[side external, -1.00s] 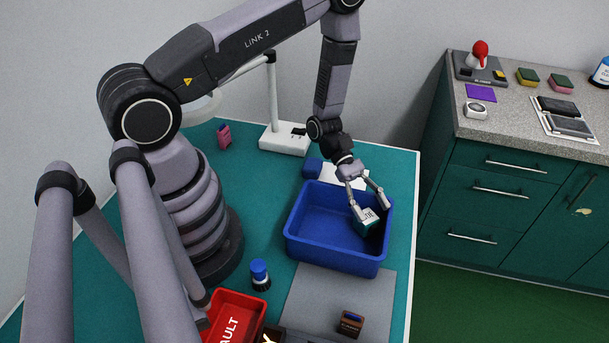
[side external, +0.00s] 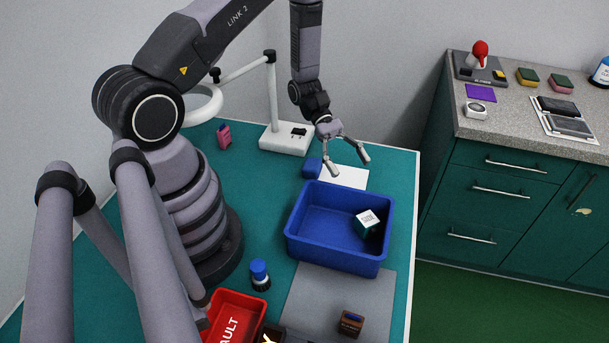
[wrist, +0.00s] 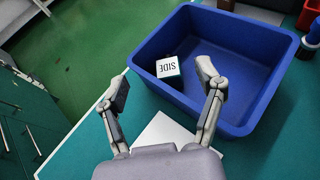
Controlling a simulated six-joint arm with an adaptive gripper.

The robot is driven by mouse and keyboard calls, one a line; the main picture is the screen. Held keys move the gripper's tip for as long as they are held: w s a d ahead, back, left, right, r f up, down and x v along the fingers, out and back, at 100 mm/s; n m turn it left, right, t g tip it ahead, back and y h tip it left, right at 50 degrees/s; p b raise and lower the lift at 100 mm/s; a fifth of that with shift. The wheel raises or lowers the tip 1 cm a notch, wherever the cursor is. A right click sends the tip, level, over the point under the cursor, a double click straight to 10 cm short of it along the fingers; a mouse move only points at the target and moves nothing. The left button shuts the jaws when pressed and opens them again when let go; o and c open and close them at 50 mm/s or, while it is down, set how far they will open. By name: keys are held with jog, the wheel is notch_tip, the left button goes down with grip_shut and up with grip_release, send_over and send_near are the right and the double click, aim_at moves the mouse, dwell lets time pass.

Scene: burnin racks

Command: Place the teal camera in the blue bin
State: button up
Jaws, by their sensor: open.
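The teal camera (side external: 367,222) lies inside the blue bin (side external: 322,255), near its right wall, with a white labelled face up. In the wrist view the camera (wrist: 168,67) shows its white face marked "SIDE", and the bin (wrist: 262,110) surrounds it. My gripper (side external: 350,167) is open and empty, above and behind the bin's back edge. In the wrist view my gripper's fingertips (wrist: 163,80) are spread wide, apart from the camera.
A red bin (side external: 232,312) marked "FAULT" and a blue-capped bottle (side external: 260,275) stand in front. A grey mat (side external: 310,300) holds a small brown item (side external: 351,323). A white sheet (side external: 345,178) lies behind the blue bin. A lamp base (side external: 285,138) stands at the back.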

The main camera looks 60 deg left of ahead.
jog(key=s+a+r+m+g+y, duration=0.1)
jog(key=s+r+m+y, duration=0.3)
jog(key=r, duration=0.6)
jog(key=s+a+r+m+g+y, duration=0.1)
jog(key=s+r+m+y, duration=0.2)
jog(key=r+m, duration=0.45)
jog(key=s+a+r+m+t+y, duration=0.3)
jog(key=s+r+m+t+y, duration=0.3)
jog(key=s+r, duration=0.4)
notch_tip(320, 180, up, 3)
jog(key=shift+s+f+t+y, duration=0.2)
jog(key=shift+s+t+y, duration=0.15)
jog(key=shift+t, duration=0.45)
